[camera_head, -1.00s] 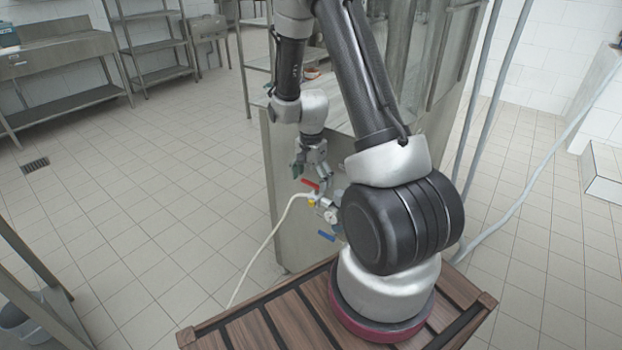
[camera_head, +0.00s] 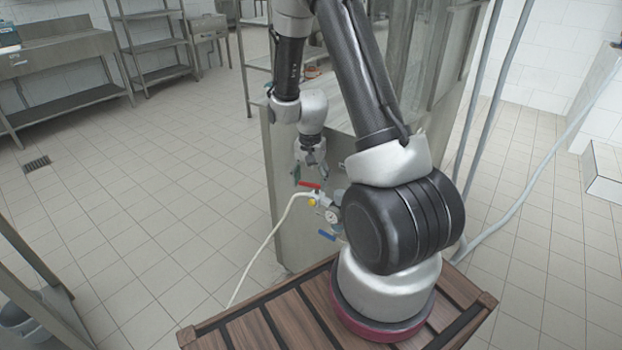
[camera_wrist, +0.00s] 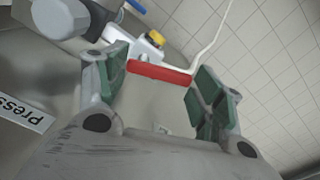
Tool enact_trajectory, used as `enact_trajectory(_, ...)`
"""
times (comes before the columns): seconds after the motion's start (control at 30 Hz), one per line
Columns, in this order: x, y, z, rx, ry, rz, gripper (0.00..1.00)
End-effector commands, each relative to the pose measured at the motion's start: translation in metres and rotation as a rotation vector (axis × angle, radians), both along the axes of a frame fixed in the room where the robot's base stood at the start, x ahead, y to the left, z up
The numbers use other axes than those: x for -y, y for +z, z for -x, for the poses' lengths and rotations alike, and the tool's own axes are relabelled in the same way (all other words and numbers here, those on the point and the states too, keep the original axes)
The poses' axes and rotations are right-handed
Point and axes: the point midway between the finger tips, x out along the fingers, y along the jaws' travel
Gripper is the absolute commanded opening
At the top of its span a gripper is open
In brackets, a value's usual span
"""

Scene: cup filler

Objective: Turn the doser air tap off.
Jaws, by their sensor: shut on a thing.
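My gripper (camera_head: 309,174) is at the front of the steel machine, right at a red tap handle (camera_head: 309,186). In the wrist view the red handle (camera_wrist: 160,73) lies lengthwise between the green-padded fingers of my gripper (camera_wrist: 163,82). The fingers stand wide, one near each end of the handle, and are shut on it. The handle sits close to a yellow-topped fitting (camera_wrist: 154,39) on the air line. A second handle, blue (camera_head: 326,236), is lower down beside a round gauge (camera_head: 331,217). The pictures do not name either tap.
The machine's steel panel (camera_head: 288,225) stands close behind the taps. A pale hose (camera_head: 262,245) runs from the fitting down to the floor. A label reading "Press" (camera_wrist: 22,112) is partly in the wrist view.

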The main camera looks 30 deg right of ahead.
Motion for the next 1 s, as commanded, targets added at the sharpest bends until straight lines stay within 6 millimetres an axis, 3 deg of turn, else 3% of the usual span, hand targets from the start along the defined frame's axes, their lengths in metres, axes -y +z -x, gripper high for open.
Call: enact_trajectory(1.0, -0.008, 0.000, 0.018, 0.001, 0.946, 0.000, 0.44)
